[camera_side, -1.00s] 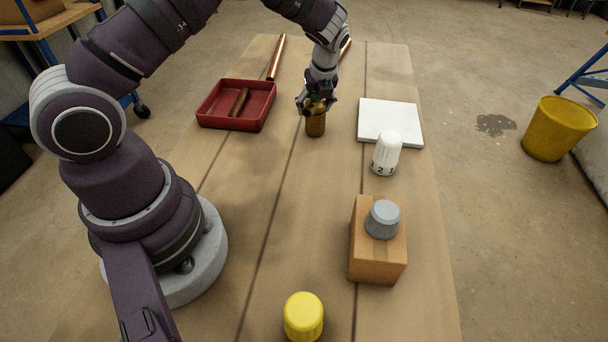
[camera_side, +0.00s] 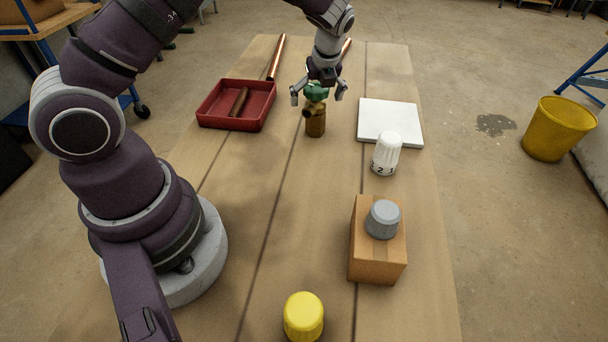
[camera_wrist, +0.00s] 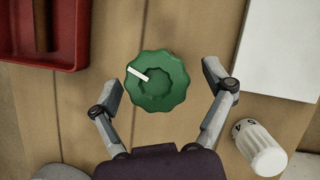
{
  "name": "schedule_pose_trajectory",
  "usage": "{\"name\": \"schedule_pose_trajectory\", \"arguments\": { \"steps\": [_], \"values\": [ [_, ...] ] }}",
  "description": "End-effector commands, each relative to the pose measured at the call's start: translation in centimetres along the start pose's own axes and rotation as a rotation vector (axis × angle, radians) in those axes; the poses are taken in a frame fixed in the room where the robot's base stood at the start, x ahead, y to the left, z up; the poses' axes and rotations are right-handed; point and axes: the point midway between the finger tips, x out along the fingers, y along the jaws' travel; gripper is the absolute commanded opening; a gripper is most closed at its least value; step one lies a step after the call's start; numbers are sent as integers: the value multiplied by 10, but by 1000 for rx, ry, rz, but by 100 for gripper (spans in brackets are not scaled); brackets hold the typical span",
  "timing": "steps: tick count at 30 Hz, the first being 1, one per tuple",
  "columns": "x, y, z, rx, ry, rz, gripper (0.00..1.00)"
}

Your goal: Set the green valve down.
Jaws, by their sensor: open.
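The green valve (camera_side: 316,92) has a scalloped green knob with a white pointer mark, seen from above in the wrist view (camera_wrist: 157,81). In the side view its knob sits on top of a brown cylindrical piece (camera_side: 316,122) that stands upright on the table. Whether that piece is the valve's own body or a separate support, I cannot tell. My gripper (camera_side: 318,93) is open around and just above the knob. In the wrist view its fingers (camera_wrist: 165,85) are spread either side of the knob, with gaps showing.
A red tray (camera_side: 206,113) holding a brown pipe is at left. A white slab (camera_side: 391,118) and a white numbered knob (camera_side: 387,154) are at right. Nearer stand a cardboard box (camera_side: 376,262) with a grey cap (camera_side: 382,219) on it, and a yellow cap (camera_side: 304,317).

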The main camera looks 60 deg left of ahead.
Motion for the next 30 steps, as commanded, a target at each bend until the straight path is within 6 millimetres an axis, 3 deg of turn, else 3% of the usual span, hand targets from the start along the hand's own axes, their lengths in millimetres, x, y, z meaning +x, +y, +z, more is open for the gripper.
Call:
{"name": "schedule_pose_trajectory", "arguments": {
  "steps": [7,13,16,20,24,30],
  "values": [
    [-64,-1,0,0,-2,-6,81],
    [-90,0,0,-6,0,-3,81],
    [-104,6,0,-125,25,-28,81],
    [-140,30,-9,-554,126,-106,81],
    [-177,68,-34,-1129,296,-159,81],
    [-196,113,-76,-1787,515,-134,81]
  ]
}}
